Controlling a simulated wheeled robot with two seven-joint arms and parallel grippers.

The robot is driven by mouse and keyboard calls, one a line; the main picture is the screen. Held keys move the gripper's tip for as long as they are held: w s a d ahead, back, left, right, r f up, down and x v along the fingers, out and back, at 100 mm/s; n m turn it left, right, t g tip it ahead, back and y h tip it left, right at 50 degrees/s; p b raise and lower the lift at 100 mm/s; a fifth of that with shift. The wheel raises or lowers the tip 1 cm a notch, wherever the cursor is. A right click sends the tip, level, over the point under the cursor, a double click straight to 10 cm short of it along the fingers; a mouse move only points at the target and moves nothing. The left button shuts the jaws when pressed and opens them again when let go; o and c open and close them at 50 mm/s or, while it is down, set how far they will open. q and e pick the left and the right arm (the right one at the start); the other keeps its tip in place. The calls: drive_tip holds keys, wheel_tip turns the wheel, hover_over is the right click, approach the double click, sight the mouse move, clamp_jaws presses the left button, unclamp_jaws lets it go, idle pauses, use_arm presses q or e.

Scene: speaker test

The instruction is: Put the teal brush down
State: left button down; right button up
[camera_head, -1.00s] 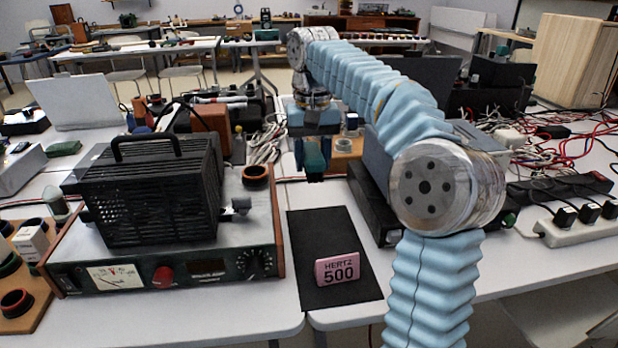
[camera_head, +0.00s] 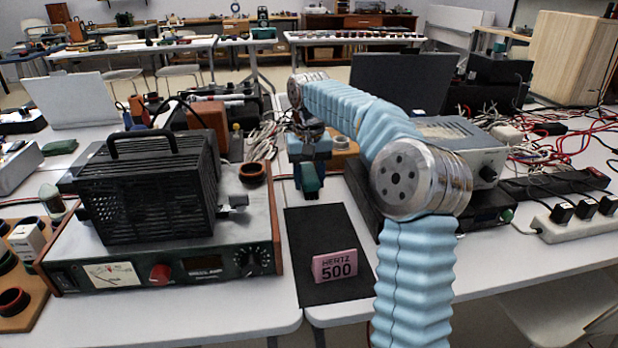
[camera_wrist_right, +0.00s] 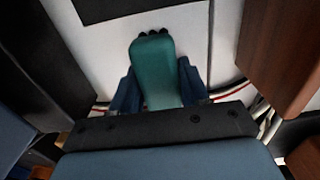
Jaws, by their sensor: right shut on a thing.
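My right gripper (camera_head: 308,182) hangs down over the white table just beyond the far edge of the black mat (camera_head: 310,235). It is shut on the teal brush (camera_wrist_right: 153,72). In the wrist view the blue fingers of the right gripper (camera_wrist_right: 157,85) close on both sides of the brush, whose dark bristle end shows at the top. In the head view the teal brush (camera_head: 309,184) is small and partly covered by the fingers. I cannot tell whether it touches the table. My left gripper is not in view.
A pink HERTZ 500 sign (camera_head: 335,266) stands on the mat. An amplifier (camera_head: 150,270) with a black caged unit (camera_head: 155,190) stands left of the mat. Black and grey devices (camera_head: 470,205) stand to the right. The mat's far part is bare.

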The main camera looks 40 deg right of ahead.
sight(309, 172)
drive_tip(key=o, duration=0.9)
drive_tip(key=shift+f, duration=0.1)
drive_tip(key=shift+o, duration=0.2)
wheel_tip(309, 172, up, 10)
drive_tip(key=shift+w+r+p, duration=0.1)
drive_tip(key=shift+r+p, duration=0.1)
drive_tip(key=shift+p, duration=0.75)
drive_tip(key=shift+r, duration=0.95)
